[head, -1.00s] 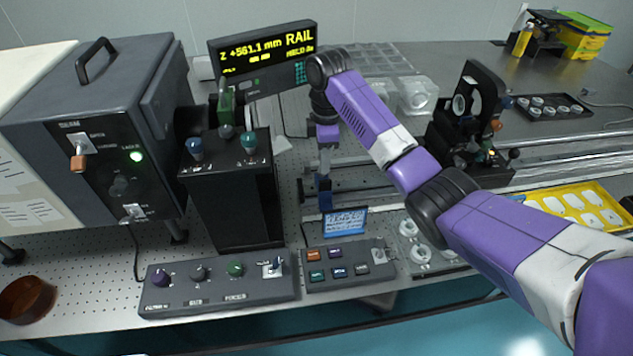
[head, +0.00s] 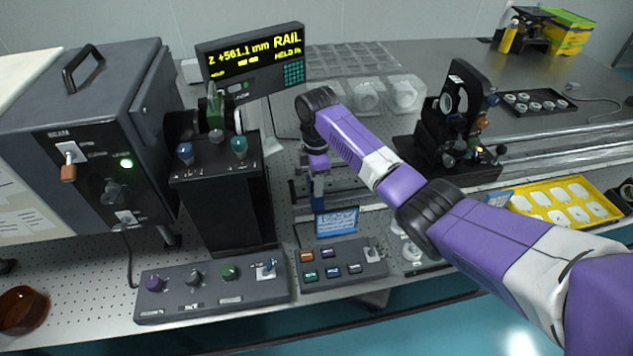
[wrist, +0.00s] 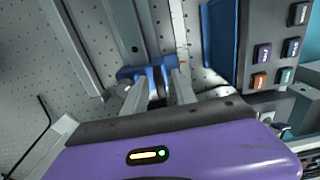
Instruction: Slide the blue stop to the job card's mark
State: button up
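The blue stop (wrist: 149,73) sits across a metal rail (wrist: 128,28) in the wrist view. My gripper (wrist: 158,82) is down at the stop, with one finger on each side of its middle part. Whether the fingers press on it is not clear. In the head view my gripper (head: 318,190) points down over the short rail behind a small blue card with writing (head: 336,221); the stop there is mostly hidden. The card's writing is too small to read. A ruler strip (wrist: 180,40) runs beside the rail. The display (head: 252,58) reads Z +561.1 mm, RAIL, HELD.
A button box (head: 342,265) and a knob box (head: 212,287) stand at the front edge. A black post unit (head: 220,205) is left of my gripper. An optic mount (head: 455,125) and yellow tray (head: 560,200) are to the right. A hex key (wrist: 35,135) lies nearby.

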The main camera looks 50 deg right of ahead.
grip_shut()
dwell(1.3)
